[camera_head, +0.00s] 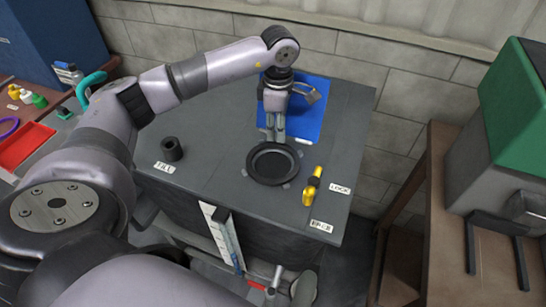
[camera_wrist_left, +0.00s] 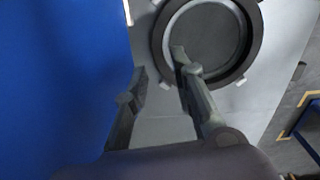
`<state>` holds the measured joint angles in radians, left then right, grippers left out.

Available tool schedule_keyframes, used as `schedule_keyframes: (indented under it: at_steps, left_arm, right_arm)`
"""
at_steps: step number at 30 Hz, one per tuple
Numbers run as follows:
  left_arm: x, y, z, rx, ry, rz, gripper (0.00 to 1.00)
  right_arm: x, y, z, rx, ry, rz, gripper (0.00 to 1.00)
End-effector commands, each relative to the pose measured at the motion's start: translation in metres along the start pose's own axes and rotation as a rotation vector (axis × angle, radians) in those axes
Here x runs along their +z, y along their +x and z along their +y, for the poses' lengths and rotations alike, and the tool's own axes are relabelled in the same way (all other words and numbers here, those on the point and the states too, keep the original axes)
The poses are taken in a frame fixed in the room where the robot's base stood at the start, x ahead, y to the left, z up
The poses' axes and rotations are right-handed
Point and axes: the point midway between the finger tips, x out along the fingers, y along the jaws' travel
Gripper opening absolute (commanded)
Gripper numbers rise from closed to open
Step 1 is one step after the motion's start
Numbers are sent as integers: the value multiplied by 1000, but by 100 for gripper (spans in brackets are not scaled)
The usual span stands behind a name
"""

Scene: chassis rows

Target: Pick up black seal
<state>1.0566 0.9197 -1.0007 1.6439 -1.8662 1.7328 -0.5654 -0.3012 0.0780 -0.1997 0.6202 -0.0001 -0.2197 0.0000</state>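A black ring (camera_head: 254,172), which looks like the black seal, lies flat around a round dark disc (camera_head: 274,163) on the grey bench top. In the left wrist view the ring (camera_wrist_left: 163,37) is at the top, partly hidden by one finger. My left gripper (camera_head: 276,138) points down at the ring's far side, between it and a blue panel. In the left wrist view its fingers (camera_wrist_left: 160,65) are apart with nothing between them. I cannot tell whether a fingertip touches the ring. My right gripper is not in view.
The blue panel (camera_head: 311,110) lies at the back of the bench (camera_head: 215,185). A black cylinder (camera_head: 172,149) stands at left by a FILL label. A yellow-handled valve (camera_head: 313,185) is right of the ring. A wooden table (camera_head: 450,165) with a green-and-grey box (camera_head: 510,120) stands at right.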

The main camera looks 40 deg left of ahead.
Motion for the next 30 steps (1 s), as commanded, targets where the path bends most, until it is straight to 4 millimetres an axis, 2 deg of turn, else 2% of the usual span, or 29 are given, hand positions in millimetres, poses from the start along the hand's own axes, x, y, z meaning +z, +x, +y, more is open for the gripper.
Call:
schedule_keyframes:
  at_steps: [1, 4, 9, 17, 27, 30]
  left_arm:
    - [0, 4, -1, -5, 0, 3, 24]
    - [0, 20, -2, -6, 1, 3, 24]
    - [1, 40, -1, -3, 0, 1, 24]
    - [1, 43, 0, 0, 1, 0, 23]
    - [1, 43, 0, 0, 0, 0, 1]
    - [1, 43, 0, 0, 0, 0, 0]
  right_arm:
    - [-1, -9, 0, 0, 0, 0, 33]
    - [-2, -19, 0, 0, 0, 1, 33]
    - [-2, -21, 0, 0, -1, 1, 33]
    - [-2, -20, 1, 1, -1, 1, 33]
    - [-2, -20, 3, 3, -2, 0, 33]
    - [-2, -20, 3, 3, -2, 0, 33]
